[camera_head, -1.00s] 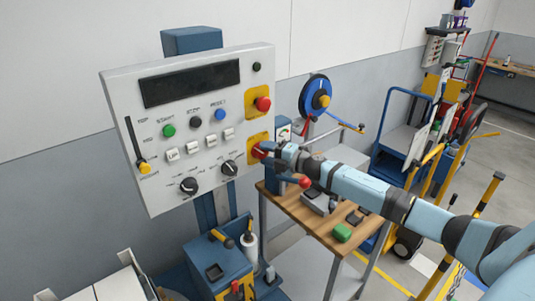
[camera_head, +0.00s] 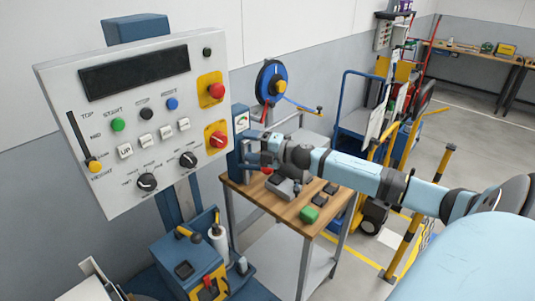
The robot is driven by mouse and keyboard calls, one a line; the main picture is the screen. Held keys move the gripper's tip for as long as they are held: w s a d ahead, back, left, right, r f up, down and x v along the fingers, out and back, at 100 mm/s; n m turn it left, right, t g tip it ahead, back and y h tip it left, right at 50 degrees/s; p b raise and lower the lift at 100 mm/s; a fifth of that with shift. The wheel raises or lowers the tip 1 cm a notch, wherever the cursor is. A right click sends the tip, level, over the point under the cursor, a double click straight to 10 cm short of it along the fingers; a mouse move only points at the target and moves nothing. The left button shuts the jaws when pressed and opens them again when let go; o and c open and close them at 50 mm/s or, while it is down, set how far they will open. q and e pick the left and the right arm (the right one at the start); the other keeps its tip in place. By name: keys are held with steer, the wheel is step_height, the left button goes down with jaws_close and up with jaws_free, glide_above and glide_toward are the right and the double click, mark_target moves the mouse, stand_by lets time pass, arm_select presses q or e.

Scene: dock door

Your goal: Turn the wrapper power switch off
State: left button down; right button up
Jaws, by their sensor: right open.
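The wrapper control panel (camera_head: 100,190) stands at the left, a light grey tilted box with a dark display. The red rotary power switch (camera_head: 217,139) sits on a yellow plate (camera_head: 208,150) at the panel's lower right edge. It is uncovered, but its handle is too small for me to tell its setting surely. My right gripper (camera_head: 248,153) is open and empty, to the right of the switch and apart from it. Its arm comes in from the right. My left gripper is not in view.
A red push button (camera_head: 216,90) on yellow sits above the switch. Black knobs, coloured buttons and a yellow-tipped slider (camera_head: 94,166) share the panel. A wooden-topped bench (camera_head: 270,208) with small items stands below my right arm. A blue cart (camera_head: 345,110) stands behind.

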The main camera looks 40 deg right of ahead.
steer(key=shift+b+v, duration=0.55)
steer(key=shift+v, duration=2.25)
steer(key=shift+a, duration=0.1)
steer(key=s+a+f+m+h, duration=0.2)
steer(key=s+a+f+m, duration=0.25)
steer(key=f, duration=0.25)
steer(key=s+a+f+m+g+h+p, duration=0.1)
steer(key=s+a+f+m, duration=0.35)
steer(key=f, duration=0.25)
steer(key=s+a+f+m+h, duration=0.2)
steer(key=s+a+f+m, duration=0.2)
steer(key=a+f, duration=0.25)
steer(key=s+a+f+m+g, duration=0.2)
steer(key=s+a+f+m, duration=0.1)
steer(key=s+a, duration=0.3)
steer(key=s+a+f+m+g, duration=0.2)
steer(key=s+a+f+m, duration=0.2)
steer(key=a, duration=0.5)
steer(key=s, duration=0.2)
steer(key=shift+s+f+m+p, duration=0.3)
steer(key=shift+s+f+p, duration=0.05)
steer(key=shift+p, duration=0.05)
steer(key=shift+a, duration=0.1)
